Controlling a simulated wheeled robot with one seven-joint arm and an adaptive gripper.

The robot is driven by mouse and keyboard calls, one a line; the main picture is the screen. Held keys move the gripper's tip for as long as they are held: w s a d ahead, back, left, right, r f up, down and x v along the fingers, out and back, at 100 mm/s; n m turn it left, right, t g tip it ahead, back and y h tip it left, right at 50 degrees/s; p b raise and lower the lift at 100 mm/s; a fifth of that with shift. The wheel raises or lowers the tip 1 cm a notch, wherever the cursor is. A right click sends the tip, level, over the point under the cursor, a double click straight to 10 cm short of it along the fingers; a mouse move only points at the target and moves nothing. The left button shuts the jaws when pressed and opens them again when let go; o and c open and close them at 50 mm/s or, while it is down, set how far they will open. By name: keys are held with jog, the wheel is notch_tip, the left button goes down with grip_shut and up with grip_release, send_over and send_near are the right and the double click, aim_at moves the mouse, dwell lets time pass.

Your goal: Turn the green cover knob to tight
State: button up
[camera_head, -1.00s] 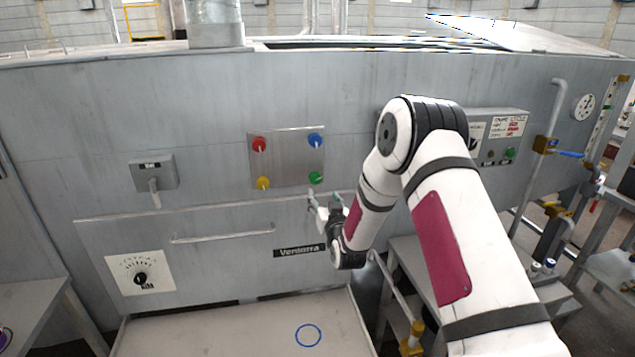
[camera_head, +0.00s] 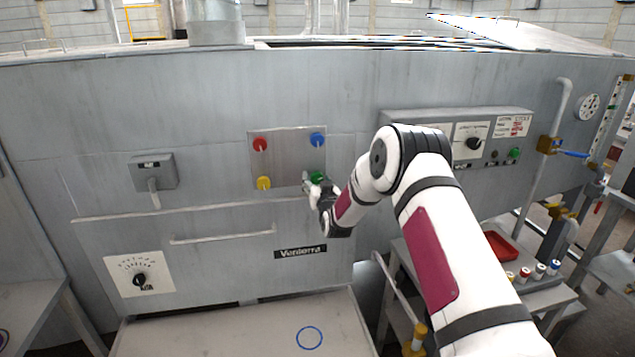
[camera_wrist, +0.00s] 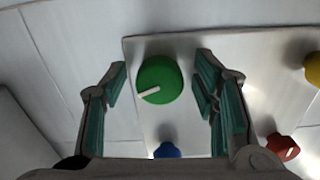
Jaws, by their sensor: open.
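The green cover knob (camera_head: 316,177) is at the lower right of a metal plate (camera_head: 287,141) on the machine's front. In the wrist view the green knob (camera_wrist: 160,80) is round with a white pointer line toward the lower left. My gripper (camera_head: 311,184) is right in front of it in the head view and partly covers it. In the wrist view my gripper (camera_wrist: 160,82) is open, with one finger on each side of the knob and gaps between. I cannot tell whether the fingertips reach past its face.
A red knob (camera_head: 260,144), a blue knob (camera_head: 317,140) and a yellow knob (camera_head: 264,183) share the plate. A long handle (camera_head: 222,236) runs below on the front. A red tray (camera_head: 502,246) and several small capped cylinders stand on the side table at right.

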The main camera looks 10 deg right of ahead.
jog(key=c, duration=1.2)
jog(key=shift+o, duration=0.2)
jog(key=shift+m, duration=0.3)
jog(key=m, duration=0.4)
jog(key=shift+m+b, duration=0.3)
jog(key=shift+b, duration=0.1)
jog(key=m, duration=0.5)
jog(key=shift+b, duration=0.3)
jog(key=m, duration=0.5)
jog(key=shift+a+r+m, duration=0.1)
jog(key=shift+m, duration=0.3)
jog(key=shift+r+m+b, duration=0.1)
jog(key=shift+m+b, duration=0.35)
jog(key=shift+m, duration=1.85)
